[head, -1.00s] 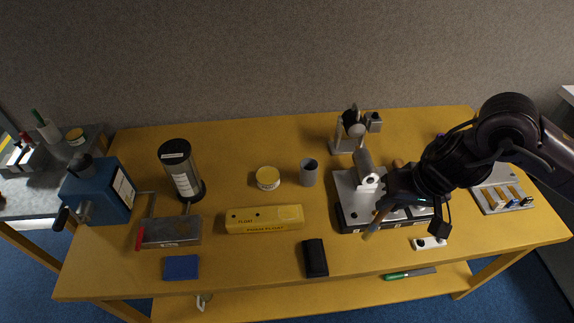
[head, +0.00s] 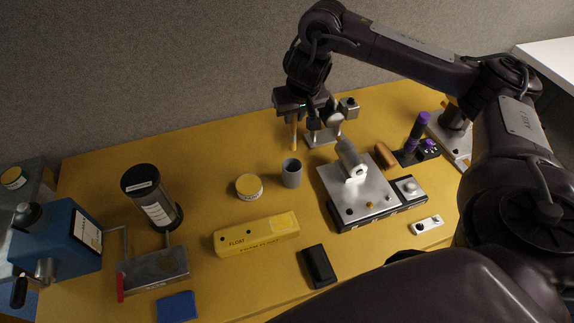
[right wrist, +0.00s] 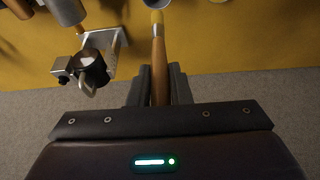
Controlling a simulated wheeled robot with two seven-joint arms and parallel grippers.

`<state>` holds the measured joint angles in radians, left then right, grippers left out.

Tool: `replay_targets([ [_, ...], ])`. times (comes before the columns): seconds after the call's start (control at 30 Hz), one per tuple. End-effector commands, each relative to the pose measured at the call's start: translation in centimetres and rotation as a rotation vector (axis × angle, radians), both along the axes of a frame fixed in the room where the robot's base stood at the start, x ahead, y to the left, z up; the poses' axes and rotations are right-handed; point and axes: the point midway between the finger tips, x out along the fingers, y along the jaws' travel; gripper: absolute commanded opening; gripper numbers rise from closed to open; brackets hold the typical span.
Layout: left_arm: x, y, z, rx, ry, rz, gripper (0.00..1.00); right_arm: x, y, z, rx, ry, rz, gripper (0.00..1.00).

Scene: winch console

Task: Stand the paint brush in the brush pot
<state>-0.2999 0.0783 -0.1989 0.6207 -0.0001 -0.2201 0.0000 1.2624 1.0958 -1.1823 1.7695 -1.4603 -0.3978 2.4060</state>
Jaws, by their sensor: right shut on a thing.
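My right gripper (head: 296,114) is shut on the paint brush (head: 294,135), which hangs bristle end down. The brush is above and behind the grey brush pot (head: 291,175); how far above is hard to tell. The pot stands upright on the yellow table with a dark open mouth. In the right wrist view, the brush's wooden handle (right wrist: 158,65) lies between my fingers, its pale yellow tip pointing away. A grey piece at the top edge there, probably the pot (right wrist: 156,3), is mostly cut off. My left gripper is not in view.
The yellow float box (head: 256,236) lies in front. A metal bracket fixture (head: 323,134) stands right of the brush, and the grey winch plate (head: 365,190) lies right of the pot.

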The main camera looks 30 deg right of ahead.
Motion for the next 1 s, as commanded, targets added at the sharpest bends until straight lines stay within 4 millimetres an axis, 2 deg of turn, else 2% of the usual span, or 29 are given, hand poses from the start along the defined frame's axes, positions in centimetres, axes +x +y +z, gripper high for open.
replay_targets([
  [0.03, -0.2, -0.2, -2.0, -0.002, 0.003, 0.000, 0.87, -0.1, 0.1, -2.8, 0.002, 0.006, -0.001, 0.00],
  [0.2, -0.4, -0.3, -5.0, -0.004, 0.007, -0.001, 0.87, -0.1, 0.1, -7.3, 0.003, 0.004, 0.000, 0.00],
  [0.33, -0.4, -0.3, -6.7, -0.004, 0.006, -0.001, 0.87, -0.1, 0.1, -10.0, 0.003, 0.003, 0.000, 0.00],
  [0.63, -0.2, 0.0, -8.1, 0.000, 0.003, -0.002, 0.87, 0.0, 0.1, -12.1, 0.002, 0.000, 0.001, 0.00],
  [0.83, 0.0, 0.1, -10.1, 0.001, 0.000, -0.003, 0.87, 0.0, 0.1, -15.2, 0.003, 0.001, 0.001, 0.00],
  [1.0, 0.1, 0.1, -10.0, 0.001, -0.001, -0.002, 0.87, 0.1, 0.0, -15.1, 0.001, -0.002, -0.001, 0.00],
])
